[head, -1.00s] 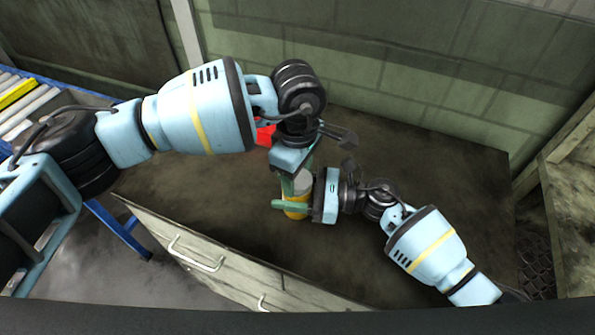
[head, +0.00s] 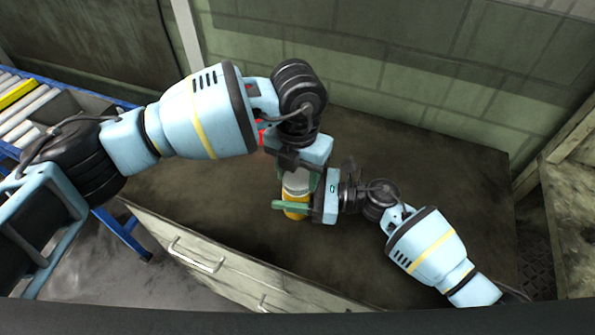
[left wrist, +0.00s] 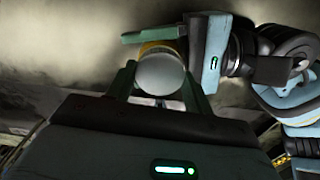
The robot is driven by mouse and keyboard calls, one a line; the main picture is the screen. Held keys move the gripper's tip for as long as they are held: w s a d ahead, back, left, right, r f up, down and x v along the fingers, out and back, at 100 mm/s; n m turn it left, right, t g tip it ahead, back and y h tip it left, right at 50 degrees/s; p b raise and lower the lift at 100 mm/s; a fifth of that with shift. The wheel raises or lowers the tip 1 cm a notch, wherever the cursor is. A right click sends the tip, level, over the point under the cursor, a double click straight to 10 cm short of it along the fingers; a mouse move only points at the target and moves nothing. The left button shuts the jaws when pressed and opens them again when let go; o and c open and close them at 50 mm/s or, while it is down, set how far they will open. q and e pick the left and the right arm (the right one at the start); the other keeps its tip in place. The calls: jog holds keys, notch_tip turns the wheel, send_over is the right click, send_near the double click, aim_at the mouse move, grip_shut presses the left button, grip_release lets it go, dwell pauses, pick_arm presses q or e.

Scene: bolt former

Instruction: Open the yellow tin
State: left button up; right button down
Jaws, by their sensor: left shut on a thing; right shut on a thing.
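The yellow tin (head: 295,212) stands on the dark bench top with its pale grey lid (head: 298,184) on top. In the left wrist view the round lid (left wrist: 161,74) faces the camera, with a yellow edge of the tin (left wrist: 160,47) behind it. My left gripper (head: 298,178) reaches down from above, its green fingers on either side of the lid, shut on it. My right gripper (head: 295,206) comes in from the right, shut around the tin's body; one green finger crosses the tin's front, and the other is mostly hidden.
A red object (head: 262,132) is mostly hidden behind my left arm. The bench top (head: 420,190) is clear on the right. A drawer front with handles (head: 197,255) lies at the near edge, a roller conveyor (head: 25,110) at far left, and a green wall behind.

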pick_arm(q)
jog(key=n, duration=0.5)
pick_arm(e)
jog(key=shift+f, duration=0.1)
pick_arm(q)
jog(key=n, duration=0.9)
jog(key=shift+d, duration=0.1)
jog(key=shift+r, duration=0.2)
jog(key=shift+r, duration=0.75)
jog(key=shift+r, duration=0.25)
